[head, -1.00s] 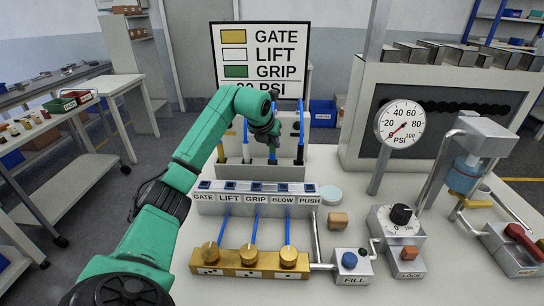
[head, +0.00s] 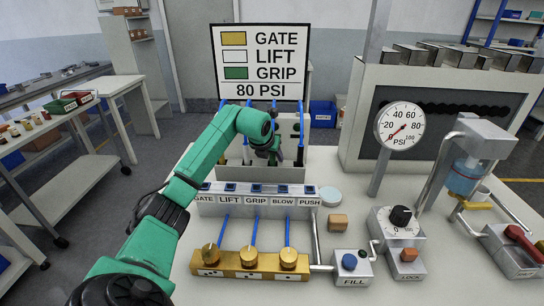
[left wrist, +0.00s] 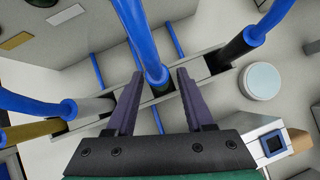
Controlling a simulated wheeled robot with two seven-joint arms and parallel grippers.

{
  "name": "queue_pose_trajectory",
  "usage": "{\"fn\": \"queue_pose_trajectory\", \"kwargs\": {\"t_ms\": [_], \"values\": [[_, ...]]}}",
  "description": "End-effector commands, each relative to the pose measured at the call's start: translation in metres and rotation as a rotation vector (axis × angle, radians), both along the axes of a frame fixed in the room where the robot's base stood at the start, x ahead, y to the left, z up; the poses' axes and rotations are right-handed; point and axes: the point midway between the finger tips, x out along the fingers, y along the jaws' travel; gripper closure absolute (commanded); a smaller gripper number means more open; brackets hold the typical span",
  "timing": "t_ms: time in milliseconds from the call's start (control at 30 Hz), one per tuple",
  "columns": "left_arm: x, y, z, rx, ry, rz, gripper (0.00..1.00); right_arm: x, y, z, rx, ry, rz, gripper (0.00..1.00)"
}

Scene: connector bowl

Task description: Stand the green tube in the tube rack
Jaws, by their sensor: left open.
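My left gripper (head: 269,158) is low over the grey holder (head: 234,174) behind the labelled block. In the left wrist view, its open fingers (left wrist: 160,74) stand on either side of a blue hose (left wrist: 152,45). My right gripper is out of view.
The block labelled GATE to PUSH (head: 257,200) and brass valves (head: 254,257) are in front. A pale disc (head: 330,196) and wooden cube (head: 338,221) lie to the right. A sign (head: 262,62) pairs GRIP with green. A gauge (head: 403,124) stands right.

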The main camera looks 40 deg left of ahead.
Motion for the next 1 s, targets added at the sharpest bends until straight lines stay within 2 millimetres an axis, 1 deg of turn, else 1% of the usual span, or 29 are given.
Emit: {"fn": "queue_pose_trajectory", "kwargs": {"t_ms": [67,167,333,433,500,633,1000], "values": [[-0.004,-0.001,0.007,0.002,-0.004,0.001,0.47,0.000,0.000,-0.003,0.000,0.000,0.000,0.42],[-0.016,-0.005,0.023,0.007,-0.005,0.000,0.47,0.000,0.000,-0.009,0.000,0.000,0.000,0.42],[-0.043,-0.015,0.063,0.006,-0.006,0.000,0.47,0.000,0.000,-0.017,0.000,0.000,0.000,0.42],[-0.056,-0.020,0.082,0.004,-0.004,0.000,0.47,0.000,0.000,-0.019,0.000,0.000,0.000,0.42],[-0.062,-0.023,0.090,0.002,-0.003,0.001,0.47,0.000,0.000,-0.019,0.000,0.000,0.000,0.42],[-0.067,-0.025,0.097,0.000,-0.001,0.000,0.47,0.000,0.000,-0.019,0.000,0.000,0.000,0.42],[-0.067,-0.025,0.097,0.000,-0.001,0.000,0.47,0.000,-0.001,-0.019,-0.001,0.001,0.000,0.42]]}}
